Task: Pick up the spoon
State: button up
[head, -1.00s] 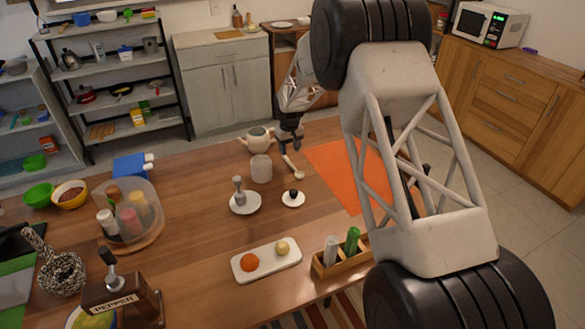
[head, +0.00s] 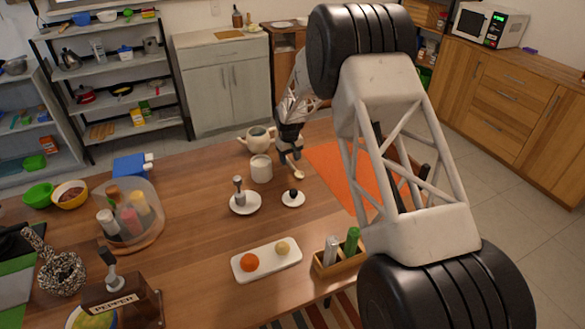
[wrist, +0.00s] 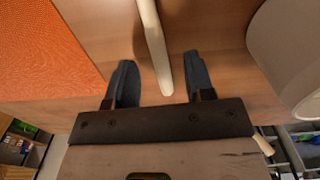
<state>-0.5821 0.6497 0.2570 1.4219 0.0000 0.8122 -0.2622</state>
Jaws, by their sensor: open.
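The wooden spoon (head: 295,169) lies on the table between the white mug and the orange mat in the head view. In the wrist view, the spoon's pale handle (wrist: 153,45) comes down between the two fingers of my gripper (wrist: 160,82). The fingers stand apart on either side of the handle with a gap on both sides. My gripper (head: 287,158) is low over the handle end in the head view. The spoon's bowl is out of the wrist view.
The white mug (head: 261,169) stands close left of my gripper, and shows at the right in the wrist view (wrist: 294,55). A teapot (head: 257,139) is behind it. The orange mat (head: 338,172) lies to the right. Two saucers (head: 245,209) (head: 293,203) are nearer.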

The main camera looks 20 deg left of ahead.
jog(key=shift+f, duration=0.75)
grip_shut()
